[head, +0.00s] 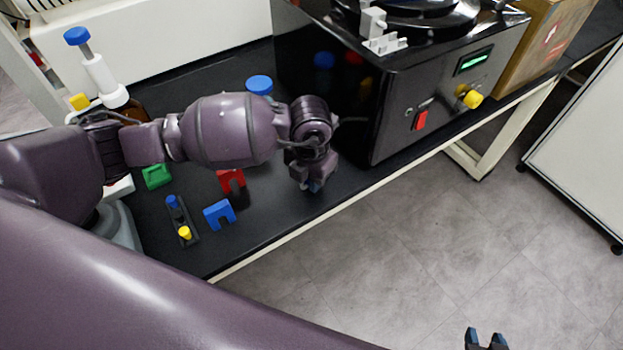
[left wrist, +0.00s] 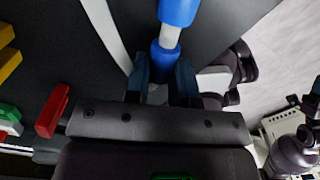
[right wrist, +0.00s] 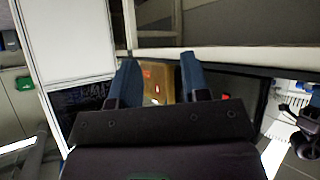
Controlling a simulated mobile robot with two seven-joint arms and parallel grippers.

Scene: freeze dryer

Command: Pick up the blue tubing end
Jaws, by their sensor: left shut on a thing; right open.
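My left gripper (head: 312,186) is low over the front part of the black bench, its fingers pointing down. In the left wrist view its fingers (left wrist: 164,82) are shut on the blue tubing end (left wrist: 165,57), a blue piece joined by a white section to another blue piece. In the head view only a small bit of blue shows at the fingertips; the gripper and arm hide the rest. I cannot tell whether the tubing end touches the bench. My right gripper (head: 487,341) is open and empty over the floor, away from the bench; its spread fingers show in the right wrist view (right wrist: 158,85).
Red (head: 231,180), blue (head: 219,213) and green (head: 156,176) clips lie left of my left gripper, near a dark strip with blue and yellow knobs (head: 185,233). The black freeze dryer (head: 385,110) stands close on the right. Floor (head: 400,260) lies beyond the bench's front edge.

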